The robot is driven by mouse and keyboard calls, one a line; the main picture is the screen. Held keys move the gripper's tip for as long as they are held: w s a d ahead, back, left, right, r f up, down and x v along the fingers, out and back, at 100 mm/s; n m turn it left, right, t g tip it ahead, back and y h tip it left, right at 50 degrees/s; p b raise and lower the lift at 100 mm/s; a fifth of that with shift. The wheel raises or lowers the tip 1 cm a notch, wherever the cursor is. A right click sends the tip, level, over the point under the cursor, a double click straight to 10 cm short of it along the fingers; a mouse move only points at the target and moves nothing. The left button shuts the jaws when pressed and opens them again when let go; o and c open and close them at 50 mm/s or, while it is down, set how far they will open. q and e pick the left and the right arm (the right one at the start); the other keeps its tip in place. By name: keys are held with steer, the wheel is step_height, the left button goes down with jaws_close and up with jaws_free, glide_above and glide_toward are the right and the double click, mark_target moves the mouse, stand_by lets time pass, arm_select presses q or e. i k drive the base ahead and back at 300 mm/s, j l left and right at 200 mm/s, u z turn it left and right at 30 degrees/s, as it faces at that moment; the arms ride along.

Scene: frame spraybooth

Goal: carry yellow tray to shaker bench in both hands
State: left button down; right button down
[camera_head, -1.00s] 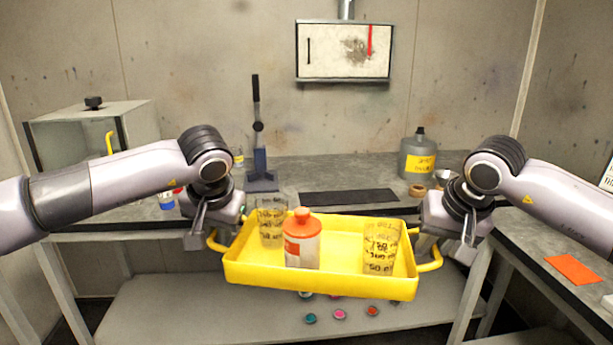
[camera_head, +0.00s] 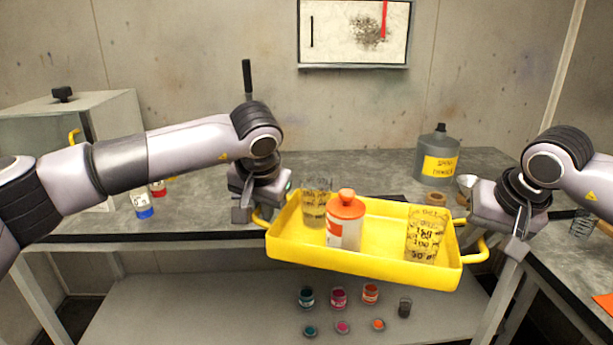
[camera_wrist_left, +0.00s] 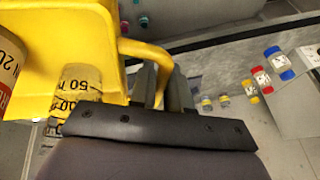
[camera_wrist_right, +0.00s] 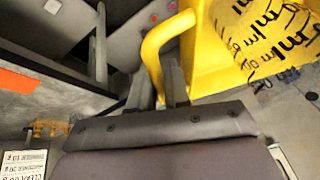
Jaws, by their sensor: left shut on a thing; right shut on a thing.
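The yellow tray (camera_head: 365,271) hangs in the air in front of the back bench (camera_head: 190,228), tilted slightly down to the right in the head view. It holds two clear cups with black markings, (camera_head: 316,203) and (camera_head: 428,236), and a white bottle with an orange cap (camera_head: 346,222), all upright. My left gripper (camera_head: 246,208) is shut on the tray's left handle, and the left wrist view shows its fingers (camera_wrist_left: 163,88) around the handle bar. My right gripper (camera_head: 508,243) is shut on the right handle, also seen in the right wrist view (camera_wrist_right: 160,88). I cannot tell which bench is the shaker bench.
A grey thinner can (camera_head: 437,160) stands on the back bench, with small bottles (camera_head: 143,203) at its left. Several small paint jars (camera_head: 338,298) sit on the shelf below. Another bench with an orange sheet (camera_head: 604,303) is at the right.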

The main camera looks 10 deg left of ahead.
mark_target(342, 182)
steer(key=i, duration=0.6)
steer(key=i+l+u, duration=0.3)
steer(key=i, duration=0.15)
steer(key=i+l+u, duration=0.2)
steer(key=i+u, duration=0.15)
steer(key=i+l, duration=0.45)
